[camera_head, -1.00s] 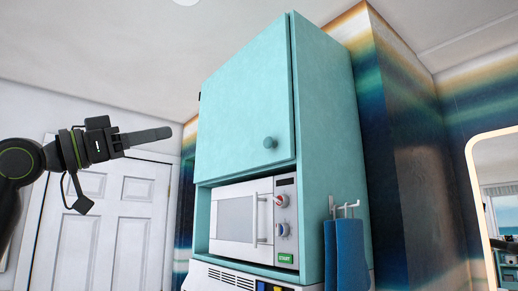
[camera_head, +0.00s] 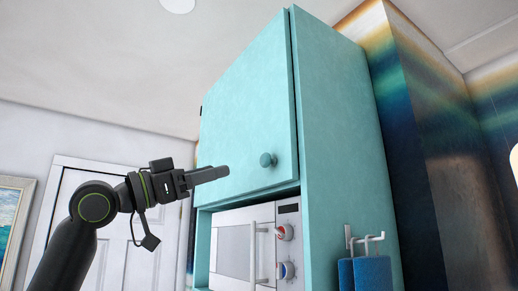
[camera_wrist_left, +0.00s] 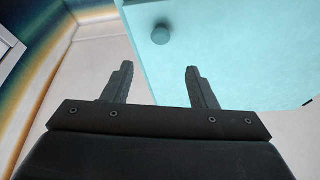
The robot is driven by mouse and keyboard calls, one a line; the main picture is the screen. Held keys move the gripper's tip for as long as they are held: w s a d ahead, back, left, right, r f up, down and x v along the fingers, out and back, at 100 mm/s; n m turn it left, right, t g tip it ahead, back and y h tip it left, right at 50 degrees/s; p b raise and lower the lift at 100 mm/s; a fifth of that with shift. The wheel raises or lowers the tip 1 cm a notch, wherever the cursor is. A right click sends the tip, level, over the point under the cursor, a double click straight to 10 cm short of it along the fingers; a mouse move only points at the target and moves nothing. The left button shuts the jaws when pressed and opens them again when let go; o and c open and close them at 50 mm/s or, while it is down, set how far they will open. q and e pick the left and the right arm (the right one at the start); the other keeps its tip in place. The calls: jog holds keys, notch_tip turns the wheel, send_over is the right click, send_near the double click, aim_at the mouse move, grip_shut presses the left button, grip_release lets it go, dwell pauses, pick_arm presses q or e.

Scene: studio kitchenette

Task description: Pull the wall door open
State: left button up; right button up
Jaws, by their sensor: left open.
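The teal wall door (camera_head: 242,115) is on the upper cabinet, above the microwave. It looks shut or nearly shut, with a thin dark gap along its right edge. Its round teal knob (camera_head: 267,160) is near the lower right corner. My left gripper (camera_head: 226,172) is in front of the door's lower left part, to the left of the knob. In the left wrist view the left gripper (camera_wrist_left: 160,84) is open and empty, and the knob (camera_wrist_left: 161,34) is beyond the fingertips, apart from them. My right gripper is not in view.
A white microwave (camera_head: 246,245) sits in the opening below the door. Blue towels (camera_head: 366,273) hang from a hook rack (camera_head: 364,240) on the cabinet's right side. A white panelled room door (camera_head: 120,240) is behind my arm at the left.

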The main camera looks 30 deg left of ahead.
pick_arm(q)
jog(key=p, duration=0.4)
send_near(263, 160)
jog(key=r+x, duration=0.1)
jog(key=x, duration=0.3)
jog(key=shift+f+p+x, duration=0.2)
jog(key=shift+p+x, duration=0.5)
jog(key=shift+x, duration=0.55)
jog(key=shift+f+p+x, duration=0.15)
jog(key=shift+p+x, duration=0.5)
jog(key=shift+x, duration=0.6)
jog(key=shift+w, duration=0.1)
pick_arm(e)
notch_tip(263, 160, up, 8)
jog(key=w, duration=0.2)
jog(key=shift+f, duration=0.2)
pick_arm(q)
jog(key=shift+c, duration=0.4)
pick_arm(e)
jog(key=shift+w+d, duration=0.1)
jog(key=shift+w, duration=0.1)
pick_arm(q)
grip_shut()
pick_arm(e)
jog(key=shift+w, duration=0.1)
